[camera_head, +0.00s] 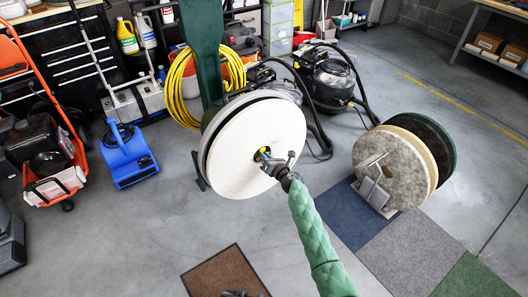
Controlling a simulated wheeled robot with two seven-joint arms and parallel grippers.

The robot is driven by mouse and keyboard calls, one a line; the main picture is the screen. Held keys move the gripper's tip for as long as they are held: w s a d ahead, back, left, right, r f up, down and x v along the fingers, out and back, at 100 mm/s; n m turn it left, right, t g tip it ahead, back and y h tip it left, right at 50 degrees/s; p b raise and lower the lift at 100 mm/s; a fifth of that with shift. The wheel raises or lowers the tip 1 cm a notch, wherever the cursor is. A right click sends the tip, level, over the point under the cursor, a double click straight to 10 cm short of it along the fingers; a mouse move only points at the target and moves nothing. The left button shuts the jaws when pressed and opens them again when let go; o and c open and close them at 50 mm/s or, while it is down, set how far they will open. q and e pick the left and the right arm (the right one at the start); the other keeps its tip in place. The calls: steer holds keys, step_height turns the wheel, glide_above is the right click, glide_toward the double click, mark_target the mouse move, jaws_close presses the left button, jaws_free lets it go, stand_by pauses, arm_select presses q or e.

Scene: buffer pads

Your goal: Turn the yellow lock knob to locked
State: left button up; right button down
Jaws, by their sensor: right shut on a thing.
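The yellow lock knob (264,151) shows as a small bit of yellow at the hub of a round white pad (232,165). The pad faces me on a green upright machine and stands nearly vertical. My right gripper (270,158) comes in on a green-sleeved arm from the bottom right and is shut on the knob. The fingers hide most of the knob, so its turn angle cannot be told.
A rack (376,190) of round pads stands to the right on carpet tiles. A black vacuum (328,78) and coiled yellow hose are behind. A brown mat (225,275) lies in front on open floor.

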steer(key=shift+m, duration=0.5)
steer(key=m+p, duration=0.6)
steer(key=p, duration=0.1)
steer(key=shift+m+p, duration=0.3)
steer(key=shift+m, duration=0.1)
